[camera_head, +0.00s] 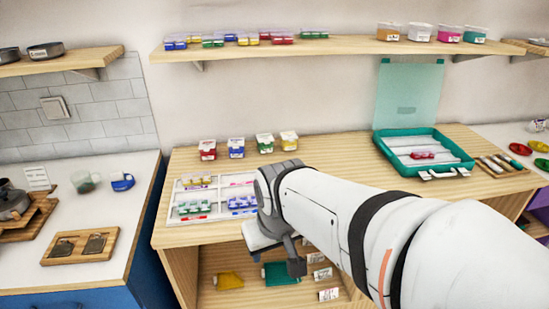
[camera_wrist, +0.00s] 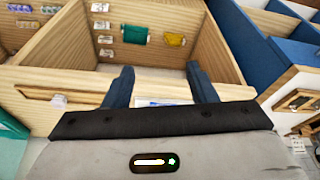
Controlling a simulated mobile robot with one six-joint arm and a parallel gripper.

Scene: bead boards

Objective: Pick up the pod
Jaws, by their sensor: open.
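I cannot tell for sure which thing is the pod. Small colored packs lie in the white compartment tray (camera_head: 217,187), among them a blue pack (camera_head: 242,202), a green pack (camera_head: 194,207) and a yellow pack (camera_head: 196,181). A red pack (camera_head: 422,155) lies in the teal tray (camera_head: 396,167). My gripper (camera_head: 283,259) is in front of the table edge, right of the white tray. In the wrist view my gripper (camera_wrist: 161,85) has its two fingers wide apart. A white flat piece (camera_wrist: 160,101) shows between their bases; I see nothing gripped.
Small tubs, including a red one (camera_head: 208,149), stand at the back of the table. The open shelf below holds a yellow piece (camera_head: 229,281) and a teal piece (camera_head: 280,273), also in the wrist view (camera_wrist: 135,35). A blue cabinet (camera_head: 148,268) stands left.

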